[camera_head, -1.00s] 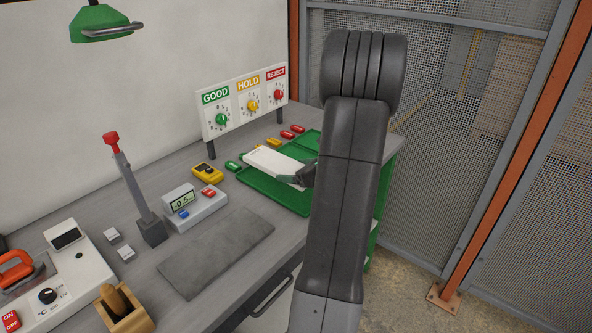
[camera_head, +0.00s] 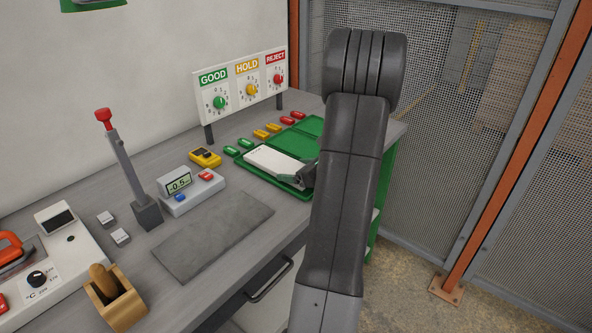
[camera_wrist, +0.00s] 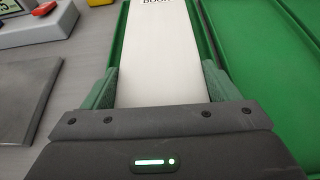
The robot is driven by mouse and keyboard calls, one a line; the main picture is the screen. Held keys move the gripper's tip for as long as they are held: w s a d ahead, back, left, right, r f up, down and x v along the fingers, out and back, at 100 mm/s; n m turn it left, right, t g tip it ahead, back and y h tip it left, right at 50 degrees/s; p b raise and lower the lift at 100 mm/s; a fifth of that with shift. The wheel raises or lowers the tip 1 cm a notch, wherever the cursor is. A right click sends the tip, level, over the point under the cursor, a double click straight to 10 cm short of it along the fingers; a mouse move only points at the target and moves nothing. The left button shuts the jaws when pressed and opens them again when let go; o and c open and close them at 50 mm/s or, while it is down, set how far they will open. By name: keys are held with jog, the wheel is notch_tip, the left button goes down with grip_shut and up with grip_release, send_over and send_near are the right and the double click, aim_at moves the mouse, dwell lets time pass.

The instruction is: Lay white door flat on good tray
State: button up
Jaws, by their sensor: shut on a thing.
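The white door (camera_head: 272,161) is a flat white panel at the near green tray, below the GOOD sign (camera_head: 214,77). Part of a word shows at its far end in the wrist view (camera_wrist: 158,40). My gripper (camera_wrist: 158,88) is shut on the door's near end, with a green-padded finger on each side. The good tray (camera_head: 247,168) is green with a raised rim. The door looks about level within the tray's outline. I cannot tell whether it touches the tray floor. My arm hides the tray's right end.
More green tray area (camera_head: 308,126) lies beyond, beside the door. Green, yellow and red clips (camera_head: 274,127) line the trays' left side. A yellow meter (camera_head: 205,157), a scale (camera_head: 190,191) and a grey mat (camera_head: 213,237) stand to the left. A mesh fence is at right.

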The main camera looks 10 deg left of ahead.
jog(key=shift+f, duration=0.15)
jog(key=o, duration=1.1)
jog(key=c, duration=1)
jog(key=shift+c, duration=0.2)
jog(key=shift+s+d+f, duration=0.2)
jog(key=shift+s+d, duration=0.7)
jog(key=shift+d, duration=0.15)
jog(key=shift+s+d, duration=0.15)
jog(key=shift+d, duration=0.25)
jog(key=shift+s+d+r, duration=0.1)
jog(key=shift+s+d, duration=0.3)
jog(key=shift+d, duration=0.25)
jog(key=shift+s+d+f, duration=0.1)
jog(key=shift+s+d, duration=0.25)
jog(key=shift+d, duration=0.35)
jog(key=shift+s+d+r, duration=0.1)
jog(key=shift+s+d, duration=0.3)
jog(key=shift+d, duration=0.25)
jog(key=shift+s+d, duration=0.3)
jog(key=shift+d, duration=0.1)
